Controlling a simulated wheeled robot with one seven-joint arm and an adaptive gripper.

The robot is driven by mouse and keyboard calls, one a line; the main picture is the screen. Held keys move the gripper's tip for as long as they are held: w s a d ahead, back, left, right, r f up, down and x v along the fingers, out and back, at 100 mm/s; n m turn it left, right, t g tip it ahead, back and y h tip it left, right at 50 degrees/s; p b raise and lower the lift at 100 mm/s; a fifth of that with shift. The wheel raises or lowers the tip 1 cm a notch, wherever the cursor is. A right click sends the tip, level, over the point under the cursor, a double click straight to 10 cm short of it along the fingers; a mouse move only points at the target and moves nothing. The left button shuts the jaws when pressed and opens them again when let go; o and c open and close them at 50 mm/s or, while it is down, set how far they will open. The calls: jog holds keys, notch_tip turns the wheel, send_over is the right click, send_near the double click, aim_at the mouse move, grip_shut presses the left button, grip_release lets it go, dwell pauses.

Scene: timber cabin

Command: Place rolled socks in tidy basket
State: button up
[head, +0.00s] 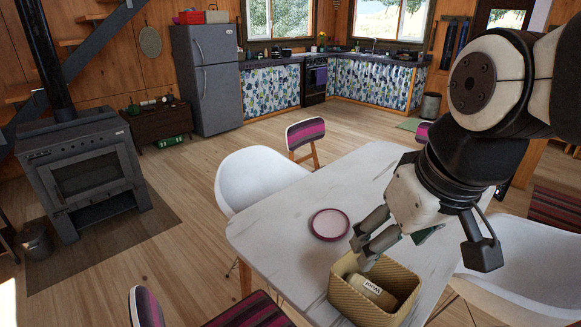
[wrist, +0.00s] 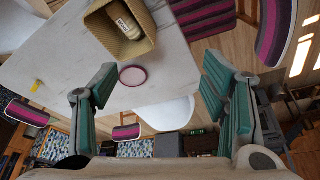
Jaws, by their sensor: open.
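The tidy basket (head: 341,291), tan and woven, stands at the near end of the pale table. The rolled socks (head: 374,292), a cream bundle with a label that seems to read "Wool", lie inside it, below the rim. The wrist view shows the basket (wrist: 97,29) at the top, with the socks (wrist: 126,23) in it. My gripper (head: 366,250) hangs above the table, just beyond and over the basket. In the wrist view my gripper (wrist: 160,95) has its teal-padded fingers wide apart, with nothing between them. The basket lies outside the fingers' gap.
A pink-rimmed plate (head: 329,224) lies on the table (head: 280,237) near the basket. White chairs (head: 255,175) and striped chairs surround the table. A stove (head: 85,175) stands at the left, with open floor between.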

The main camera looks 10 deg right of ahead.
jog(key=shift+s+a+r+m+t, duration=0.1)
jog(key=shift+s+a+m+t, duration=0.15)
jog(key=shift+s, duration=0.55)
jog(key=shift+s+a+r+m+t, duration=0.15)
jog(key=shift+s+m, duration=0.1)
jog(key=shift+s, duration=0.55)
